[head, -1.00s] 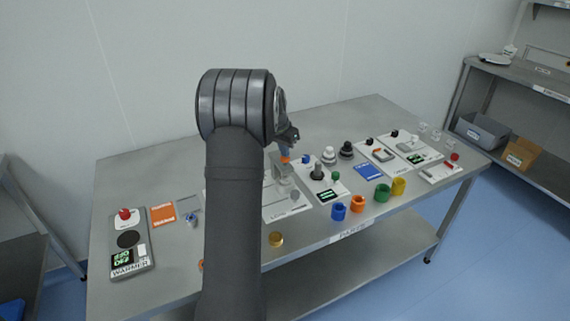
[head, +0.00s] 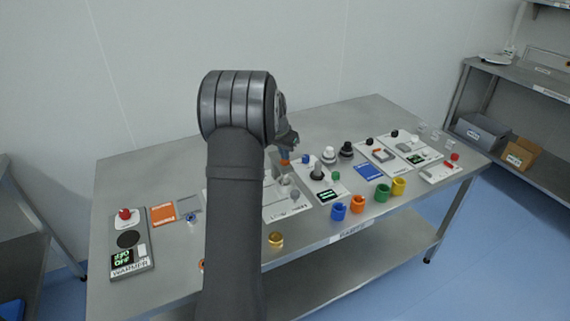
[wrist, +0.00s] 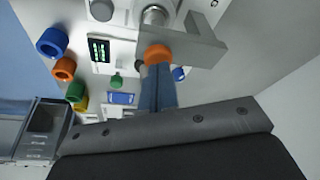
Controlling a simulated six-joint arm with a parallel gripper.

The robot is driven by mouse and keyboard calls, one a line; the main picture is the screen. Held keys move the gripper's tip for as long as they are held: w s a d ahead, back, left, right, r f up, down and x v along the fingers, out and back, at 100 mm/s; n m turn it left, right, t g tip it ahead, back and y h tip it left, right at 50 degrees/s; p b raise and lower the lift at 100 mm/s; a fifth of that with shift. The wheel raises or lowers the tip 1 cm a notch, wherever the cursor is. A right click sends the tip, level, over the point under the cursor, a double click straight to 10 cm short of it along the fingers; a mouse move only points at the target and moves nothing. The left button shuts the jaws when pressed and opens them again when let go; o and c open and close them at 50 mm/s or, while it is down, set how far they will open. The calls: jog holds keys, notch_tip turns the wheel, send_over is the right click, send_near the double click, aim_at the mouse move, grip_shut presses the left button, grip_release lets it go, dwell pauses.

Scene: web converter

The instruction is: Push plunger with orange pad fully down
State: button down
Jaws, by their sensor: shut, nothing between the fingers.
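The orange pad (wrist: 157,54) shows in the wrist view at the end of a metal plunger (wrist: 153,16), beside a grey bracket (wrist: 195,48). The pad is also a small orange spot in the head view (head: 284,162), just below my gripper (head: 287,150). My gripper's blue-grey fingers (wrist: 155,68) are shut and empty. Their tips overlap the pad's edge in the wrist view and appear at or against it; exact contact is not clear. My own arm hides part of the fixture in the head view, so the plunger's height is hard to judge.
A white panel with a green-lit display (head: 330,196) and knobs stands right of the fixture. Blue (head: 338,211), orange (head: 358,204), green (head: 382,193) and yellow (head: 398,186) cups line the front. A warmer (head: 130,250) sits at far left. The table's back is clear.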

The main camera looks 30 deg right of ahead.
jog(key=shift+r, duration=1.75)
notch_tip(320, 180, up, 6)
jog(key=shift+f, duration=0.1)
jog(key=shift+f, duration=3.55)
